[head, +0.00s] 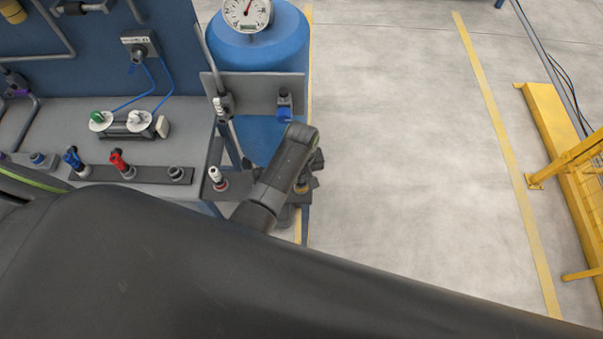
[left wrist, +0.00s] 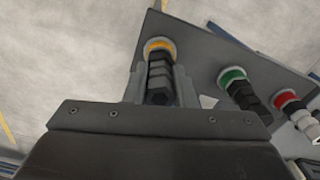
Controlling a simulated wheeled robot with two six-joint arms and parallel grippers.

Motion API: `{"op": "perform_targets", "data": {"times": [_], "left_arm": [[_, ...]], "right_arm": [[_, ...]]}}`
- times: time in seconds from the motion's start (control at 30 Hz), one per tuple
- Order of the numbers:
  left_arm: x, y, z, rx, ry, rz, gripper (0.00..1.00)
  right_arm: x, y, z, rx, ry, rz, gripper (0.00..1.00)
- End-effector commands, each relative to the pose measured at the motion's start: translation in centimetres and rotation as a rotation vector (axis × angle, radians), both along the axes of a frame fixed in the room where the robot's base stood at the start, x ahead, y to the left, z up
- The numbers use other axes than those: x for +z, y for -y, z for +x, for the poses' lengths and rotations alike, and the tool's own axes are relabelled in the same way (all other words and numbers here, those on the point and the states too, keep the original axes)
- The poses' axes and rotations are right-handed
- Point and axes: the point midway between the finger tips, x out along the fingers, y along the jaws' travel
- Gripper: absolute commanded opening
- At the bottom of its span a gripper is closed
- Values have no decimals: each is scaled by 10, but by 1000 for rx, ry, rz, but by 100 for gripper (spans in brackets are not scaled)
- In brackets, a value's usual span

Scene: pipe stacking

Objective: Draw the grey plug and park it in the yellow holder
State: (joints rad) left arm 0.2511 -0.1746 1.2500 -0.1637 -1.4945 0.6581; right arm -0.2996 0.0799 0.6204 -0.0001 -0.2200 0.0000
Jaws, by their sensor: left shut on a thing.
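My left gripper (head: 306,172) is over the right end of the small grey shelf beside the bench in the head view. In the left wrist view its fingers (left wrist: 160,74) are shut on the dark grey plug (left wrist: 159,86). The plug's far end meets the yellow-ringed holder (left wrist: 158,45) and looks in line with it. How deep it sits in the ring I cannot tell. In the head view the arm hides the plug and most of that holder. My right gripper is not in view.
Next to the yellow ring are a green-ringed holder (left wrist: 232,76) with a dark fitting and a red-ringed one (left wrist: 284,98). A white-topped plug (head: 215,174) stands on the shelf. Blue (head: 73,158) and red (head: 119,161) fittings line the bench. Open floor lies right.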

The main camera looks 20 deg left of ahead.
Motion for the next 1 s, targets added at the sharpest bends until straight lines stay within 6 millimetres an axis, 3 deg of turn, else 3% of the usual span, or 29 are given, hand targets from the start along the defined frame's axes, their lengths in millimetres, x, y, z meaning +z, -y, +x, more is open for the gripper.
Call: {"op": "perform_targets", "data": {"times": [0.43,0.47,0.63,1.0], "left_arm": [[-6,0,0,0,0,0,0],[-6,0,0,0,0,0,24],[-6,0,0,0,0,0,47],[0,0,3,-1,0,0,49]], "right_arm": [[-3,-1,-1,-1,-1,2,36],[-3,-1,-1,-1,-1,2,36],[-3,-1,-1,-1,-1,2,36],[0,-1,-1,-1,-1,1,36]]}}
